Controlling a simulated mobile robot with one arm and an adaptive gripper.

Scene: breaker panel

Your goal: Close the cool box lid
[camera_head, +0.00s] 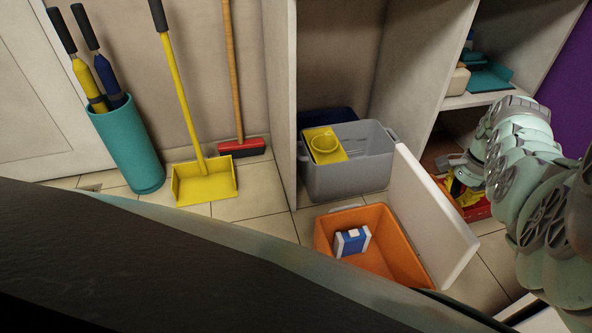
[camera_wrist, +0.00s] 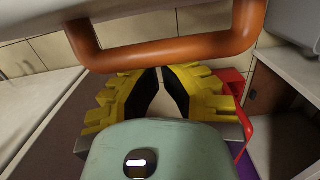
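The orange cool box (camera_head: 395,235) stands open on the tiled floor in the head view. Its white lid (camera_head: 430,220) is raised, standing steeply at the box's right side. A blue and white carton (camera_head: 352,241) lies inside the box. My gripper (camera_head: 455,180) is to the right of the lid, on its outer side, partly hidden in the head view. In the wrist view its yellow fingers with black pads (camera_wrist: 160,72) have their tips almost together, with nothing seen between them. An orange bar-like handle (camera_wrist: 165,52) crosses just beyond the fingertips; I cannot tell whether they touch it.
A grey bin (camera_head: 350,165) with a yellow container stands behind the cool box. A red object (camera_head: 475,208) sits low near my gripper. Shelving (camera_head: 425,60) rises behind. A yellow dustpan (camera_head: 204,184), red broom (camera_head: 242,147) and teal holder (camera_head: 130,150) stand at left.

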